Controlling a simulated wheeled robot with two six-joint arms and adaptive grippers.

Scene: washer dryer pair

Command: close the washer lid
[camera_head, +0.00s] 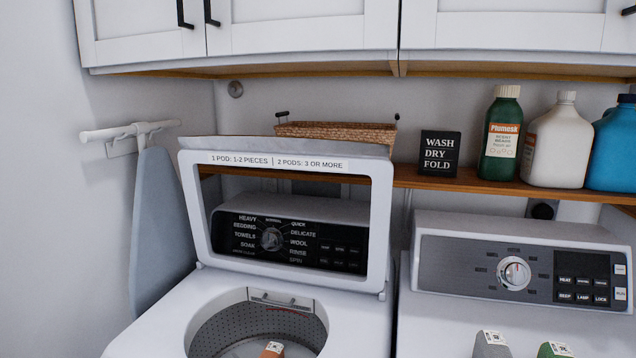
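The washer (150,325) is a white top-loader at the lower middle of the head view. Its lid (380,230) is open and stands raised at the back of the opening, leaning slightly back. The lid has a white frame with a clear window and a printed line along its top edge. The washer's dark control panel (290,243) shows through the window. The drum (225,325) is open below, and a small orange item with a white label (272,350) shows over it, cut off by the picture's bottom edge. Neither gripper is in view.
A dryer (440,300) stands to the right; a grey (490,345) and a green item (555,350) show at its front. A wooden shelf (450,181) behind holds a basket (340,132), a sign (440,153) and bottles (560,140). An ironing board (158,230) hangs left. Cabinets (300,30) overhang.

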